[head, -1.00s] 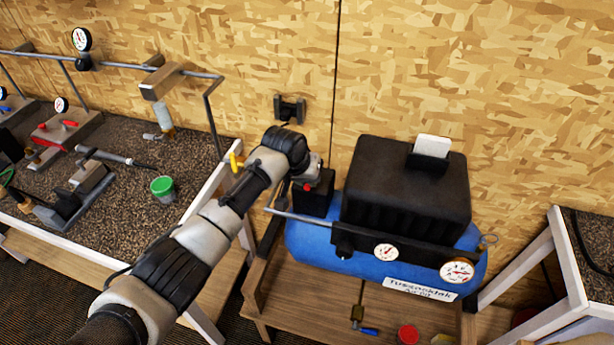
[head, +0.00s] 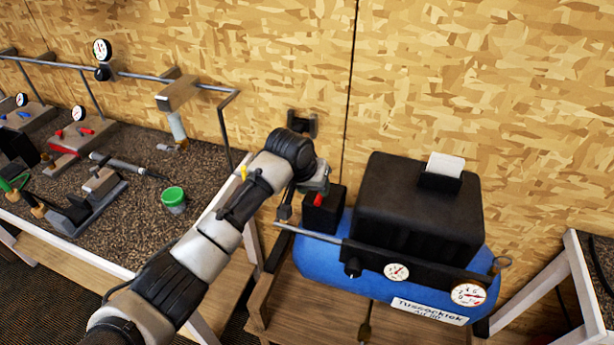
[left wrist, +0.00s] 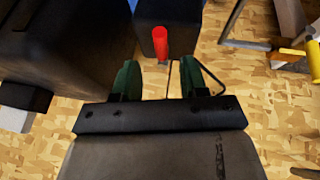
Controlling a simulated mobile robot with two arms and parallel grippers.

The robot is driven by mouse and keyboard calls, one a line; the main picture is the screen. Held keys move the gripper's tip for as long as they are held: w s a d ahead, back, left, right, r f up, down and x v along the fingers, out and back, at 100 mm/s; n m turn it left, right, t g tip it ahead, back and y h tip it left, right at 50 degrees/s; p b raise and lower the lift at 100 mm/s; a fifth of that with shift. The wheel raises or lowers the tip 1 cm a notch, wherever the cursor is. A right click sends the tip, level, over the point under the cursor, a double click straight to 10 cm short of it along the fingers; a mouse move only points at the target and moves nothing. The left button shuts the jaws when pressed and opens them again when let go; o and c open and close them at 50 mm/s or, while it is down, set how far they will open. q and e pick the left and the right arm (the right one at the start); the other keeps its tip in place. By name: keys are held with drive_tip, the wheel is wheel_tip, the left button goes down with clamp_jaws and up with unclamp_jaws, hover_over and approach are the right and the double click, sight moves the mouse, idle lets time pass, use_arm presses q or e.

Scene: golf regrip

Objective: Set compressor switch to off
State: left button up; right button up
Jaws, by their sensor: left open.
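The compressor (head: 345,280) has a blue tank and a black housing (head: 415,210). Its red switch lever (head: 318,200) sits on a small black box (head: 325,215) at the left end of the tank. In the left wrist view the red lever (left wrist: 161,42) stands out from its black box, just beyond the fingertips and roughly centred between them. My left gripper (left wrist: 158,76) is open and empty, with green fingers apart. In the head view its wrist is just above and left of the box, and the fingers are largely hidden. My right gripper is not in view.
A workbench (head: 130,225) with gauges, clamps and a green-lidded pot (head: 173,199) stands at the left. A wooden wall (head: 450,70) is close behind. A thin grey bar (head: 307,233) runs in front of the switch box. Another table (head: 545,275) is at the right.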

use_arm(q)
drive_tip(key=b+v, duration=0.1)
drive_tip(key=v, duration=0.5)
drive_tip(key=shift+r, duration=0.35)
drive_tip(key=shift+s+a, duration=0.1)
drive_tip(key=shift+s, duration=0.05)
